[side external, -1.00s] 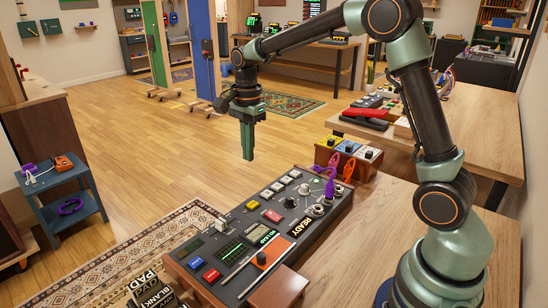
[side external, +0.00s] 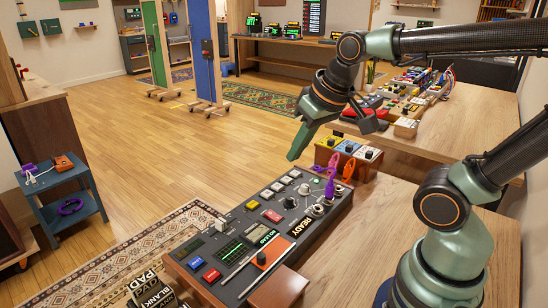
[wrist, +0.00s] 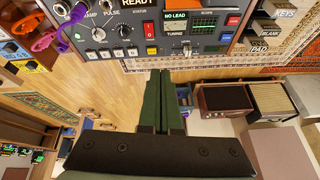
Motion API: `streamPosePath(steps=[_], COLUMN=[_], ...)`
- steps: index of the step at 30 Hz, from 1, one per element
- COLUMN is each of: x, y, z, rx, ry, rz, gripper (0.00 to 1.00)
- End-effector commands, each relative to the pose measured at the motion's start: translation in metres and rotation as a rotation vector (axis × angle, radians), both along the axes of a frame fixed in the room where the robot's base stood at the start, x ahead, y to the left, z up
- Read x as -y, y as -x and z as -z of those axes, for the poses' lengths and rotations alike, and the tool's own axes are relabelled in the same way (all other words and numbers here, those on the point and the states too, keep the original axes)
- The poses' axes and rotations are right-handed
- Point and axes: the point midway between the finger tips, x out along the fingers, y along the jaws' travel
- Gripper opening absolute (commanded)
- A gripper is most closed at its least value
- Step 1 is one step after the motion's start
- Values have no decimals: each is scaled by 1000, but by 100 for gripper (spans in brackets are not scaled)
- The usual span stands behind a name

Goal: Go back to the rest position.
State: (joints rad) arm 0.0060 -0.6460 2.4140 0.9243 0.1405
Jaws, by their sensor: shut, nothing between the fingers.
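My gripper (side external: 299,146) is shut and empty, its green fingers together, hanging above and behind the far end of the control console. In the wrist view my gripper (wrist: 166,76) points toward the console's edge with nothing between the fingers. The console (side external: 218,262) lies on the wooden bench (side external: 385,235), with a screen, coloured buttons, knobs and a READY label.
Yellow, blue and white pedals (side external: 346,148) sit beyond the console. A second table (side external: 480,110) with several devices stands at the back right. A blue side table (side external: 68,195) stands at the left. The wooden floor (side external: 150,150) between is open.

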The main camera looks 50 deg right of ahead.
Motion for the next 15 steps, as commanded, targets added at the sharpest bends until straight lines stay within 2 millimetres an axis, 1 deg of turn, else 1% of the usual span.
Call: streamPosePath(steps=[1,3,6,15], x=[-1,-1,-2,-2], y=[5,10,13,14], z=[1,4,5,6], rx=[17,32,42,42], ry=[20,43,61,64], rz=[-43,-89,-125,-133], gripper=[0,0,0,0])
